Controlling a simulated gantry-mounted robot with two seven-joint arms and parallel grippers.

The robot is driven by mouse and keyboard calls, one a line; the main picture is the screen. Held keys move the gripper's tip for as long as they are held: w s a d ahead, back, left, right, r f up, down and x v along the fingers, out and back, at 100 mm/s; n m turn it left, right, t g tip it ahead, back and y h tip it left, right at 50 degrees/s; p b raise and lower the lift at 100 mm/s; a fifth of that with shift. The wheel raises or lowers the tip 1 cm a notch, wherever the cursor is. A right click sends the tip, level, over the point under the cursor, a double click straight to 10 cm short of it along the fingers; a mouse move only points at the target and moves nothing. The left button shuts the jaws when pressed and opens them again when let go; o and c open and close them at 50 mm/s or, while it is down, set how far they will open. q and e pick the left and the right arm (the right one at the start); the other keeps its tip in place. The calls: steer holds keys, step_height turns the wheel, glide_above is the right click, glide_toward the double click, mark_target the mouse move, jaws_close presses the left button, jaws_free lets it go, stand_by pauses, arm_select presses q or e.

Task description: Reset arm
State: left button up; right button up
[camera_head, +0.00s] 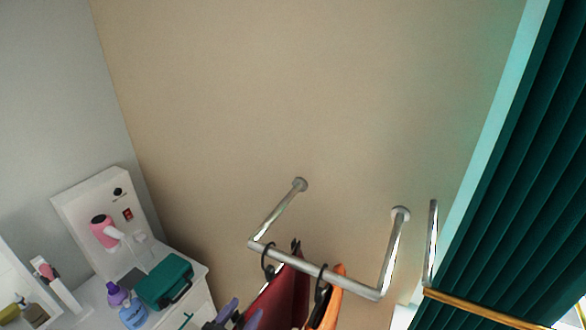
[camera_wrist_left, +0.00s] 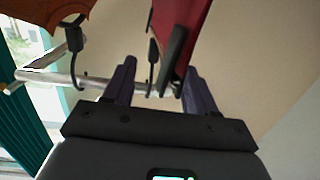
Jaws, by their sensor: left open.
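My left gripper (camera_head: 240,315) is at the bottom edge of the head view, just left of the dark red garment (camera_head: 278,300). Its two dark purple fingers stand apart in the left wrist view (camera_wrist_left: 160,85). The red garment and its black hanger hook show just beyond the fingertips there (camera_wrist_left: 186,40); whether they touch cannot be told. The garment hangs from the metal wall rail (camera_head: 345,283) by a black hook. An orange garment (camera_head: 331,300) hangs to its right on the same rail. My right gripper is not in view.
A white dresser (camera_head: 197,292) at the lower left bears a green case (camera_head: 165,282), purple and blue bottles (camera_head: 133,316) and a pink hair dryer (camera_head: 104,230) on a white stand. A dark green curtain (camera_head: 520,190) hangs at the right. The wall above the rail is clear.

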arm_select(q)
steer(key=s+a+f+n+g+y+p, duration=0.1)
steer(key=s+a+f+g+y+p, duration=0.1)
steer(key=s, duration=0.6)
steer(key=s+a+f+n+g+y+p, duration=0.1)
steer(key=s+a+f+g+y+p, duration=0.1)
steer(key=s+a+g, duration=0.3)
steer(key=s+a+f+g+y+p, duration=0.2)
steer(key=s+g, duration=0.3)
steer(key=s, duration=0.8)
steer(key=shift+s+a+n+y+p, duration=0.25)
steer(key=shift+a+n+y+p, duration=0.2)
steer(key=shift+a, duration=0.3)
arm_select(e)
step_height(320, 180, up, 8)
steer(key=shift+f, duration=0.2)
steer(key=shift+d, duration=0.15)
